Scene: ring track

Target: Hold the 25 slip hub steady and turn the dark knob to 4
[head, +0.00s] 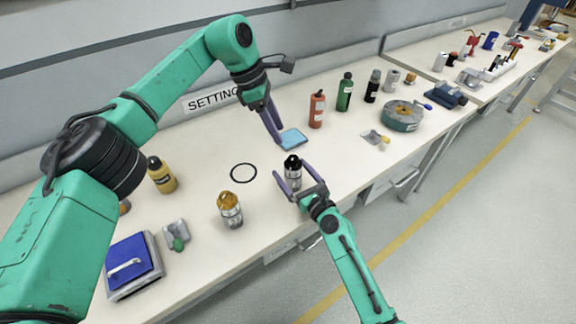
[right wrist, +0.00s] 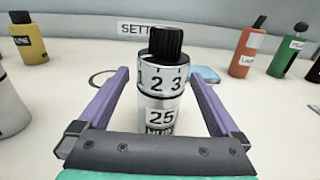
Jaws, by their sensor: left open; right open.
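The 25 slip hub (head: 293,178) stands upright on the bench, a silver cylinder with a ribbed dark knob (head: 292,161) on top. In the right wrist view the hub (right wrist: 160,112) shows the label 25 and the digits 1, 2, 3 on a ring under the knob (right wrist: 166,43). My right gripper (head: 291,169) is open, its purple fingers on both sides of the hub; the wrist view shows gaps on both sides. My left gripper (head: 277,136) is open above the bench behind the hub, beside a blue pad, empty. Its finger gap is hard to see.
A similar hub with an amber knob (head: 230,212) stands to the left, with a black ring (head: 243,173) on the bench between. The blue pad (head: 292,139) lies behind. A red bottle (head: 317,110) and green bottle (head: 345,93) stand farther right. A yellow bottle (head: 161,176) stands left.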

